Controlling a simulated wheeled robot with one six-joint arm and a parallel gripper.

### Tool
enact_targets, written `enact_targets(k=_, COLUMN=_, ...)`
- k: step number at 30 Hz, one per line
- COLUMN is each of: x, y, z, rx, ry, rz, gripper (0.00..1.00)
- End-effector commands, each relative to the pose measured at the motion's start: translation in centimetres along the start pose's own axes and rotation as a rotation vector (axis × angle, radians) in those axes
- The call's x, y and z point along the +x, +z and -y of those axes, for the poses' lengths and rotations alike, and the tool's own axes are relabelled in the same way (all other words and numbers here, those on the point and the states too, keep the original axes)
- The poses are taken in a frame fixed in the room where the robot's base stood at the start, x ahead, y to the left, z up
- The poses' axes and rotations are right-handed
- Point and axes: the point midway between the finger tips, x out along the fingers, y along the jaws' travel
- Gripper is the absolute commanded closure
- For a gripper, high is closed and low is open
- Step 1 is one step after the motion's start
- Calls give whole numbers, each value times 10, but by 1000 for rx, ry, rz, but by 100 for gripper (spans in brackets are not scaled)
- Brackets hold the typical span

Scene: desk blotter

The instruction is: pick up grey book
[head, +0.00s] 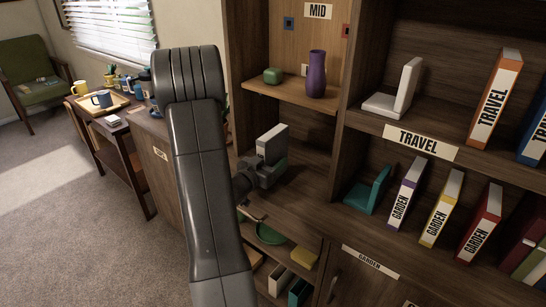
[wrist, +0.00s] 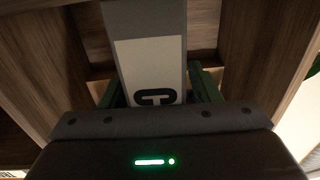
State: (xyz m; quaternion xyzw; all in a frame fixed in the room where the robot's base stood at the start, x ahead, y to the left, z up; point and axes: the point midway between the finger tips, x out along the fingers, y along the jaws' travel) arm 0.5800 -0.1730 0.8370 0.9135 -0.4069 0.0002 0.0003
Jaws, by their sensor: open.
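The grey book (head: 273,143) stands upright on a shelf board of the wooden bookcase, in the compartment below the MID shelf. In the wrist view, the grey book (wrist: 150,20) shows its spine with a white label, and part of one dark letter is visible. My gripper (head: 268,170) is at the lower part of the book. In the wrist view its two dark green fingers stand open, one on each side of the spine. I cannot tell whether either finger touches it. The gripper body hides the book's lower end.
Wooden bookcase walls flank the compartment closely. To the right are a teal bookend (head: 368,192) and several GARDEN books. A green bowl (head: 270,234) sits below.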

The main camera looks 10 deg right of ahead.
Motion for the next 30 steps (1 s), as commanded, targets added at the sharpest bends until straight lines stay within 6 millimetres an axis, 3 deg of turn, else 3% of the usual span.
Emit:
enact_targets(k=2, x=0, y=0, z=0, rx=0, ry=0, rz=0, gripper=46)
enact_targets(k=10, x=0, y=0, z=0, rx=0, ry=0, rz=0, gripper=99)
enact_targets(k=23, x=-3, y=-7, z=0, rx=1, ry=0, rz=-2, gripper=100)
enact_targets(k=30, x=-4, y=-35, z=0, rx=4, ry=1, rz=-4, gripper=100)
